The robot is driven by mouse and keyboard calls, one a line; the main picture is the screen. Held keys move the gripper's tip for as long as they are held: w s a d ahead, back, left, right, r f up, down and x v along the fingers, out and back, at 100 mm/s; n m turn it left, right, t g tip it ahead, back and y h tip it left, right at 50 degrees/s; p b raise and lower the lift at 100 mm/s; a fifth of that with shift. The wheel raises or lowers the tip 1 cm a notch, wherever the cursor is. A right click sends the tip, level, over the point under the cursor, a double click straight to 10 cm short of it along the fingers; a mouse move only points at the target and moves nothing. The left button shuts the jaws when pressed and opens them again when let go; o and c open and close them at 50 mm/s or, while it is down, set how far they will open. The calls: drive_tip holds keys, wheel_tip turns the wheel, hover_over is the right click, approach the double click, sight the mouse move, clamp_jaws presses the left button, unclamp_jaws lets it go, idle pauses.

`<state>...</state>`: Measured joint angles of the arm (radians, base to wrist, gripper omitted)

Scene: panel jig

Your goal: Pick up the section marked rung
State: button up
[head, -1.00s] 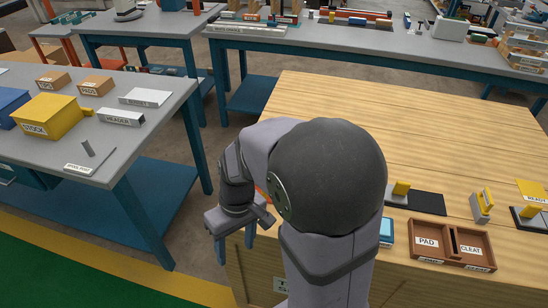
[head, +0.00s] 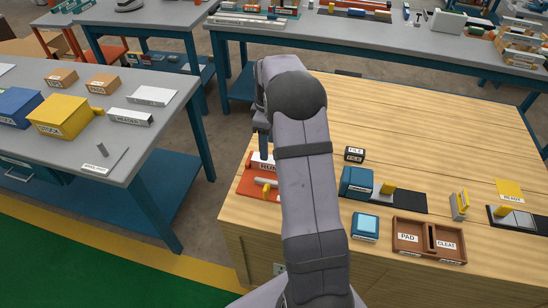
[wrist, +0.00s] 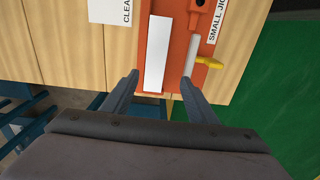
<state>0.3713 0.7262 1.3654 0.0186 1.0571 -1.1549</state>
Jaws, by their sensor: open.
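The section marked rung (head: 265,157) is a pale block on the orange small jig (head: 247,184) at the left edge of the wooden table. Its label is partly hidden by my arm. In the wrist view, a plain white bar (wrist: 156,54), which seems to be this section, lies on the orange jig (wrist: 173,18). My gripper (wrist: 160,82) is open and empty, its fingertips apart near the bar's lower end. In the head view, my gripper (head: 262,147) hangs just behind the section; I cannot tell its exact height.
A pale rod with a yellow end (wrist: 191,55) lies beside the bar on the jig. To the right of my arm stand a blue block (head: 357,182), a small file box (head: 354,155) and a brown divided tray (head: 428,225). The table's far half is clear.

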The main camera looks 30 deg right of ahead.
drive_tip(key=shift+w+d+r, duration=0.1)
drive_tip(key=shift+d, duration=0.45)
drive_tip(key=shift+w+a+f+p, duration=0.15)
drive_tip(key=shift+f+p, duration=0.65)
drive_tip(key=shift+f, duration=1.05)
drive_tip(key=shift+w+a+f+p, duration=0.1)
drive_tip(key=shift+f+p, duration=0.7)
drive_tip(key=shift+f, duration=1)
drive_tip(key=c, duration=1.3)
